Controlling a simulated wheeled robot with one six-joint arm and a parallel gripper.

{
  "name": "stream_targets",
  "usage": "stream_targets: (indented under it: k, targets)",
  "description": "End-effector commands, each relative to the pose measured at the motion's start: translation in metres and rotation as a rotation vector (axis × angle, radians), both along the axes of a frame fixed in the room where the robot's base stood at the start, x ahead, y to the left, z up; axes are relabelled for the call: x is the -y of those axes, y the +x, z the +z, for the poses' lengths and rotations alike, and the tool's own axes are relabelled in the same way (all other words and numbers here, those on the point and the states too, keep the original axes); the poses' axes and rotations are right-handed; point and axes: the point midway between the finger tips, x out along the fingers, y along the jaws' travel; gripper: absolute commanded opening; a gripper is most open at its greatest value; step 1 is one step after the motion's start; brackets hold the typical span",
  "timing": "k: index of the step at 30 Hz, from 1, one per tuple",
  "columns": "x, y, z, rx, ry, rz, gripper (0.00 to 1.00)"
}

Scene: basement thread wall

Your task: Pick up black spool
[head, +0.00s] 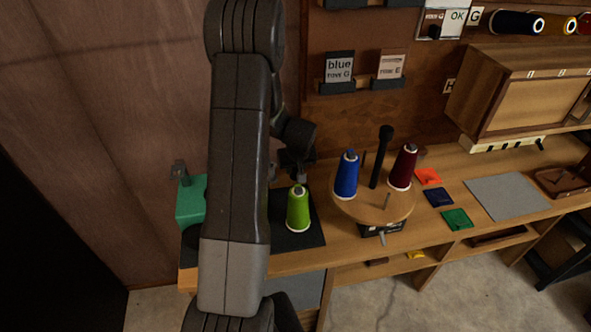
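A dark spool (515,23) with a pale ring at its end lies sideways high on the wall at the upper right; I cannot tell whether it is black or very dark blue. On the round wooden turntable (350,208) stand a blue spool (346,176) and a dark red spool (403,168). A thin black post with a knob (384,143) rises between them. A lime green spool (298,210) stands on a black mat (311,238). My gripper (298,172) is just above or behind the green spool's top; its fingers are too small and dark to read.
A green box (191,201) stands left of my arm, partly hidden by it. Orange, blue and green squares (457,219) and a grey mat (507,196) lie on the bench at right. A wooden cabinet (522,91) stands behind. Small labelled holders (339,68) hang on the wall.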

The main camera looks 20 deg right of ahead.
Motion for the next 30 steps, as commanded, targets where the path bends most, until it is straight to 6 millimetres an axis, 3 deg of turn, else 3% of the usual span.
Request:
stream_targets:
  k: [2, 13, 24, 30]
  targets:
    - [0.000, 0.000, 0.000, 0.000, 0.000, 0.000, 0.08]
    - [0.000, 0.000, 0.009, 0.002, 0.000, -0.001, 0.08]
    - [0.000, 0.000, 0.072, 0.003, -0.002, 0.001, 0.08]
    - [0.000, 0.000, 0.096, 0.002, 0.000, 0.000, 0.08]
